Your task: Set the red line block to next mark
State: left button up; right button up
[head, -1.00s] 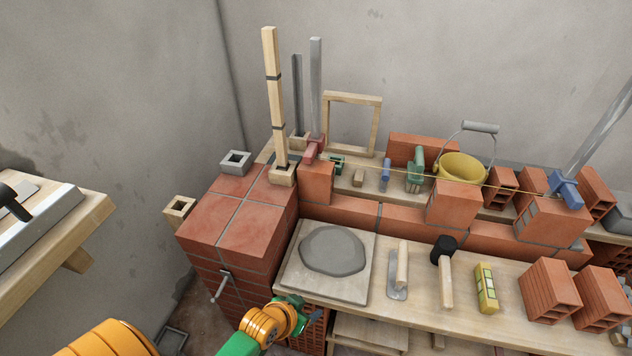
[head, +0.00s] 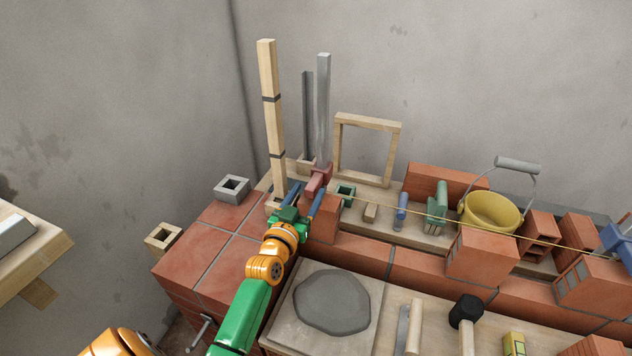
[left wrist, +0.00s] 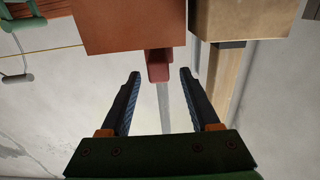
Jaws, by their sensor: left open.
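The red line block (head: 318,180) is on the upright grey metal post (head: 323,105), low down near the brick tops. It also shows in the left wrist view (left wrist: 158,64), beyond the fingertips and roughly between them. My left gripper (head: 306,196) is open and empty, its blue-padded fingers pointing at the block from the near side; I cannot tell if they touch it. In the left wrist view both fingers (left wrist: 160,80) are spread. A wooden pole with dark bands (head: 271,125) stands left of the block. My right gripper is out of view.
A yellow line (head: 400,207) runs right towards a blue block (head: 618,238). A brick (head: 321,222) sits just below the red block. A green block (head: 345,194), wooden frame (head: 340,150) and yellow bucket (head: 490,212) stand nearby. The mortar board (head: 285,325) lies in front.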

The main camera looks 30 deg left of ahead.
aim_at(319, 174)
pick_arm(q)
jog(key=x, duration=0.4)
jog(key=shift+w+f+b, duration=0.1)
jog(key=shift+w+b, duration=0.2)
jog(key=shift+b, duration=0.1)
grip_shut()
dwell(1.1)
